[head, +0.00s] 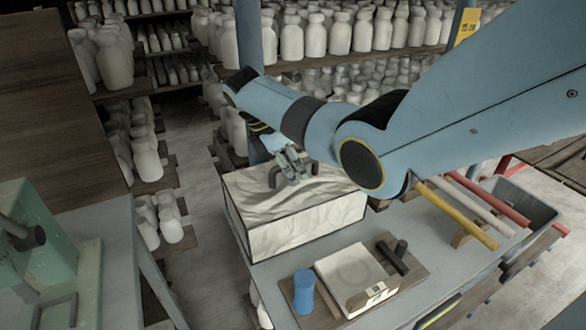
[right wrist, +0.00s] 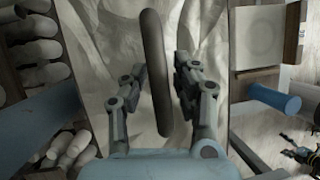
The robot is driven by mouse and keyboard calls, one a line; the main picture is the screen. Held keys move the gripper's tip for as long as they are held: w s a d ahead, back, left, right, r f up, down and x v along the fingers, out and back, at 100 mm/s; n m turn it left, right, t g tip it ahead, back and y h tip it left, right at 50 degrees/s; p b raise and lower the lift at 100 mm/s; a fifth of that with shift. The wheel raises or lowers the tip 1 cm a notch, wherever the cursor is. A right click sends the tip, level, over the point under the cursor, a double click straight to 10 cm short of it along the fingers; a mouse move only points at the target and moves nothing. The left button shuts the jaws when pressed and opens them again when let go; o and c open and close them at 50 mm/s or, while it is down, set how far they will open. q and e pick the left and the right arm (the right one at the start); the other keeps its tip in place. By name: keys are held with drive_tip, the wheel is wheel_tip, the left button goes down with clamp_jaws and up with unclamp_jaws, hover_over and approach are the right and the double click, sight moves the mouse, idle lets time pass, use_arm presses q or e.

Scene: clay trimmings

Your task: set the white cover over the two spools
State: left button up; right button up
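A large white box-shaped thing with a crumpled-looking surface and dark edges (head: 305,228) stands at the table's back left; I take it for the cover. Its dark handle shows upright in the right wrist view (right wrist: 154,45). My right gripper (head: 292,172) is at the handle, one finger on either side, with narrow gaps; its fingers show in the right wrist view (right wrist: 158,88). One blue spool (head: 304,292) stands upright on a brown board in front of the box. I cannot make out a second spool for certain. My left gripper is out of view.
On the brown board (head: 325,316) beside the spool lie a white square block (head: 352,272) and dark pieces (head: 393,256). Coloured bars (head: 458,214) and a grey bin (head: 520,203) are at the right. A green machine (head: 50,265) stands left; shelves of white bottles fill the back.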

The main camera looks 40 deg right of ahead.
drive_tip(key=shift+r, duration=0.1)
drive_tip(key=p+v, duration=0.1)
drive_tip(key=v, duration=1.1)
